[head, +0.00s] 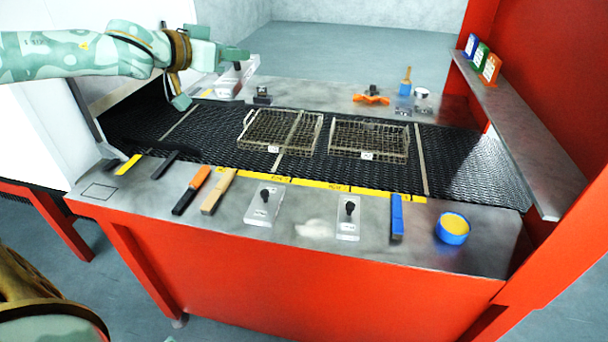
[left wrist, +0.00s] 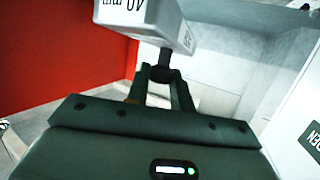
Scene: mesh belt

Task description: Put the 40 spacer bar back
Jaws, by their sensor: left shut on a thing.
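My left gripper (head: 238,58) is at the back left of the belt, over the rear ledge. It is shut on the black knob of a pale metal spacer bar (head: 236,80). In the left wrist view the spacer bar (left wrist: 150,18) carries the marking "40 m…", partly cut off, and the jaws (left wrist: 160,76) close around its knob. I cannot tell whether the bar touches the ledge. Two similar knobbed metal bars stand on the front ledge, one at centre (head: 261,212) and one further right (head: 347,229).
Two wire baskets, left (head: 251,136) and right (head: 346,142), sit on the black mesh belt (head: 215,140). A red frame stands right.

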